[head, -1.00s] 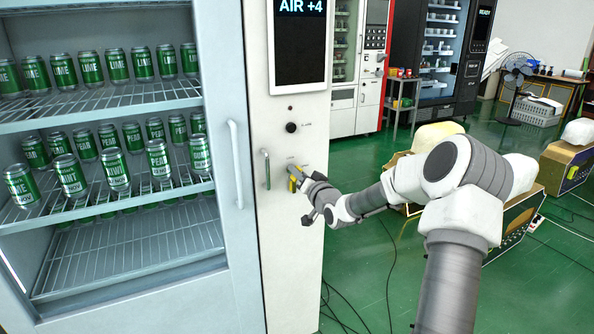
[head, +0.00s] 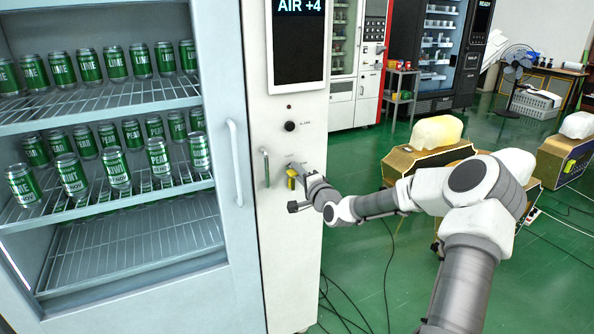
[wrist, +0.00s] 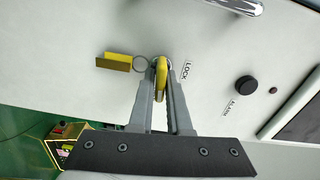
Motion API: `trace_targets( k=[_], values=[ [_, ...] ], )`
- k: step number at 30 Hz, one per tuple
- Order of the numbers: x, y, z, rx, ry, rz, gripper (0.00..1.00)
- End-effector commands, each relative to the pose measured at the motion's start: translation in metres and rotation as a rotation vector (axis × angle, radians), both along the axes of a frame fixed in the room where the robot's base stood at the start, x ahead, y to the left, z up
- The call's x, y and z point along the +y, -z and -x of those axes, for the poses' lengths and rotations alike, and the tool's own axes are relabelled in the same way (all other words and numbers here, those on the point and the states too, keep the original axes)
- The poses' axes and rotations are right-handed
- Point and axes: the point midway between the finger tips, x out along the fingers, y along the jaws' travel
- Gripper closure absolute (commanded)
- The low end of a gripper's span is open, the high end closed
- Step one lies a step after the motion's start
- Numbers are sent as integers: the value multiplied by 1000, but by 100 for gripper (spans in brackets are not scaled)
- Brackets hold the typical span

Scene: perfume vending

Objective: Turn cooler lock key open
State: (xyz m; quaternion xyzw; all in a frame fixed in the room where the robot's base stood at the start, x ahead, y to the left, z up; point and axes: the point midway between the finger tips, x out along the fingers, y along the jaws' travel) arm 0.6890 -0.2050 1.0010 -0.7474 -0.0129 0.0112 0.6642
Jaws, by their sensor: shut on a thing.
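The key, with a yellow head (wrist: 161,78), sits at the lock on the cooler's light grey side panel (head: 296,225), beside the printed word LOCK. My gripper (wrist: 162,88) is shut on the key head, with one finger on each side of it. A ring joins the key to a yellow tag (wrist: 115,62), which hangs off to the left in the wrist view. In the head view my gripper (head: 294,172) is at the panel, and it hides most of the key. The lock face behind the key is mostly hidden.
A vertical handle (head: 266,168) is just left of the lock, and the glass door's long handle (head: 235,162) is farther left. The black ALARM knob (head: 290,127) and a screen (head: 298,45) are above. Cans stand inside the cooler. Cables lie on the green floor.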

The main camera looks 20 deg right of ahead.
Motion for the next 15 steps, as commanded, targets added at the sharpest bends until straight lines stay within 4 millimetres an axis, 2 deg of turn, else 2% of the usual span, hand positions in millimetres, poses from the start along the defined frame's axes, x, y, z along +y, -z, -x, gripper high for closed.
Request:
trace_targets(
  k=[7, 15],
  values=[
    [0, 1, 0, 5, 0, -100, 100],
    [0, 1, 0, 6, 0, -134, 100]
  ],
)
